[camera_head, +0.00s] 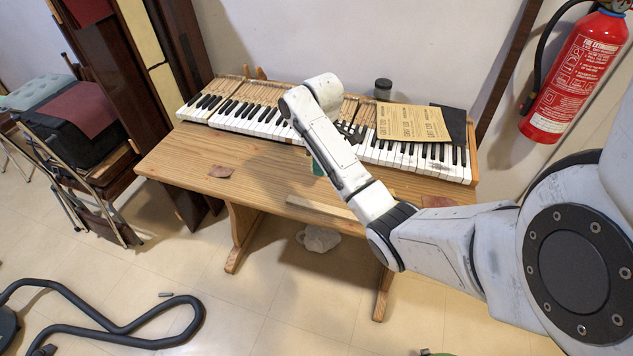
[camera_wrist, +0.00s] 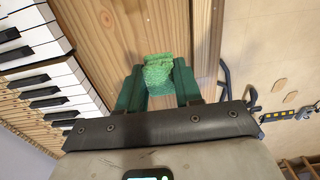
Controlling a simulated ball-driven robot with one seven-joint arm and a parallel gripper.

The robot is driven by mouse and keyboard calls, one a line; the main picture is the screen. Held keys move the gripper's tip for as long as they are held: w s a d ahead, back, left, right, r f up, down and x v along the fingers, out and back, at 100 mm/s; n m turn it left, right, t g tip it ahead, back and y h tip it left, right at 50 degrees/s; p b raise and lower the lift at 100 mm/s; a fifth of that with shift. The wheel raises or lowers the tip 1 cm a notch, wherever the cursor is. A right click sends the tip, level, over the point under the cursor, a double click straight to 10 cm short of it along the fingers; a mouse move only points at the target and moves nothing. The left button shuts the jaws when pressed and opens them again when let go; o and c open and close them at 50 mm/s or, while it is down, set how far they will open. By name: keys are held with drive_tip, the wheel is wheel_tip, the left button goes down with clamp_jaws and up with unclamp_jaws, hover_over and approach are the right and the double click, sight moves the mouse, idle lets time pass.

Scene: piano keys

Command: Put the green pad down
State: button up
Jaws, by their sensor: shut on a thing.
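The green pad (camera_wrist: 158,74) is a small, rough-textured light green block. In the wrist view it sits between the two dark green fingers of my gripper (camera_wrist: 159,84), which is shut on it. The wooden table (camera_wrist: 200,30) lies beneath the pad; I cannot tell whether they touch. In the head view my arm hides most of the gripper, and only a bit of green (camera_head: 317,168) shows beside it, over the table (camera_head: 180,163) just in front of the piano keys (camera_head: 265,115).
Yellow sheets (camera_head: 412,123) and a dark folder (camera_head: 452,122) lie on the right keys, with a dark jar (camera_head: 383,89) behind. A brown scrap (camera_head: 221,171) lies on the table's left part, otherwise mostly bare. A wooden strip (camera_head: 322,208) is along the front edge.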

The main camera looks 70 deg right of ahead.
hover_over(316, 181)
wheel_tip(316, 181, down, 5)
drive_tip(key=shift+f, duration=1.55)
drive_tip(key=shift+f, duration=0.1)
drive_tip(key=o, duration=1.1)
